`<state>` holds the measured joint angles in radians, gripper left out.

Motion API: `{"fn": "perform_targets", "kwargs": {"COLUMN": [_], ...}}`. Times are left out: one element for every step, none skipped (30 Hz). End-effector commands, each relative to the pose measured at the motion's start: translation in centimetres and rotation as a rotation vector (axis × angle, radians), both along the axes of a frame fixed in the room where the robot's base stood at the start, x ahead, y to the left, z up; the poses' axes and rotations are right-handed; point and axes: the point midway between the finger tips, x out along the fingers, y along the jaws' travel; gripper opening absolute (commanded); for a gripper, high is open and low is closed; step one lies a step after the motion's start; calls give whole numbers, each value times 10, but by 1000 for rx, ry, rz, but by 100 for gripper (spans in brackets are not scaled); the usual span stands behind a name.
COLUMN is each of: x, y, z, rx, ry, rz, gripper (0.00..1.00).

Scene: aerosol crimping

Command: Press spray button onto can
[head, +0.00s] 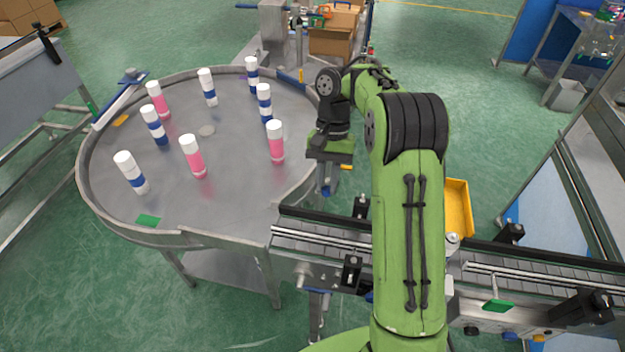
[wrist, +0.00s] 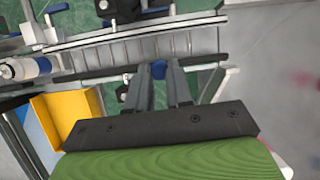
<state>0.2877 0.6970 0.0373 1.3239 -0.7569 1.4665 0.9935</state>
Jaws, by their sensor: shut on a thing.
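My gripper (wrist: 157,68) is shut on a small blue piece, which I take to be the spray button (wrist: 158,70). The fingers hide most of it. In the head view my gripper (head: 325,187) hangs in the gap between the round table and the yellow bin, above the floor side of the conveyor. A white can with a blue band (wrist: 28,69) stands on the conveyor at the left of the wrist view. In the head view its white top (head: 452,240) shows just right of my arm. The button and the can are well apart.
Several white cans with pink or blue bands stand on the round steel table (head: 235,205). The conveyor (head: 545,268) with rails and black brackets runs along the front right. A yellow bin (head: 458,205) stands beside it. Cardboard boxes (head: 330,42) are at the back.

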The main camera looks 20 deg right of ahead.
Motion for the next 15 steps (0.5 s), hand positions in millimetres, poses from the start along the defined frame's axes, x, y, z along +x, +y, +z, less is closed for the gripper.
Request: {"fn": "perform_targets", "kwargs": {"x": [-2,-4,-5,-7,-9,-11,-13,-15,-18,-21,-24,-29,-32,-36,-43], "y": [-8,-12,-19,-23,-28,-36,-41,-47,-55,-61,-68,-77,-85,-93,-104], "z": [3,3,4,5,6,6,7,8,9,10,11,12,13,14,16], "rx": [-1,-1,-1,-3,-4,-3,-4,-5,-5,-6,-7,-7,-8,-8,-10], "ry": [-1,-2,-4,-4,-4,-6,-6,-7,-9,-8,-9,-9,-11,-11,-12], "rz": [-41,-69,-105,-134,-165,-208,-242,-278,-328,-367,-409,-470,-518,-570,-648], "gripper": [0,0,0,0,0,0,0,0,0,0,0,0,0,0,0]}}
